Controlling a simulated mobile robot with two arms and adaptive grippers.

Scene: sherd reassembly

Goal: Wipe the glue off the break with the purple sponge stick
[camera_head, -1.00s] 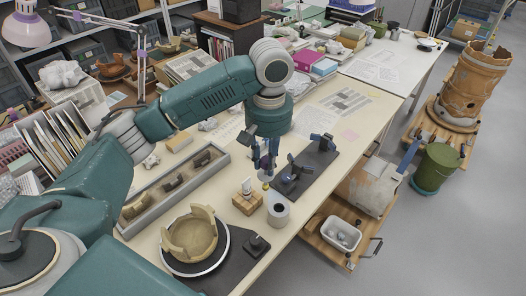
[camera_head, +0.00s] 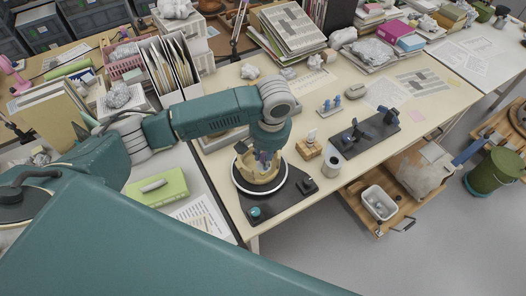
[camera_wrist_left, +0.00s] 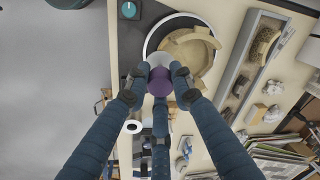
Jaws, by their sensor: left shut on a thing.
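The purple sponge stick (camera_wrist_left: 160,82) is between the fingertips of my left gripper in the left wrist view; a pale rounded part shows just beyond it. My left gripper (camera_head: 262,165) is shut on it, pointing down over the tan broken pot (camera_head: 242,171). In the wrist view the gripper (camera_wrist_left: 160,88) is at the pot's (camera_wrist_left: 203,48) left rim. The pot sits on a white-edged turntable (camera_head: 242,189). My gripper and arm hide part of the pot. I cannot tell whether the sponge touches the break, and no glue can be made out. My right gripper is not in view.
The turntable's dark base (camera_head: 282,203) carries a dark knob block (camera_head: 308,185) and a teal knob (camera_head: 254,212). Right of the pot stand a wooden block (camera_head: 309,149), a white roll (camera_head: 332,163) and a dark stand (camera_head: 371,136). A sherd tray (camera_wrist_left: 243,70) lies beside the pot.

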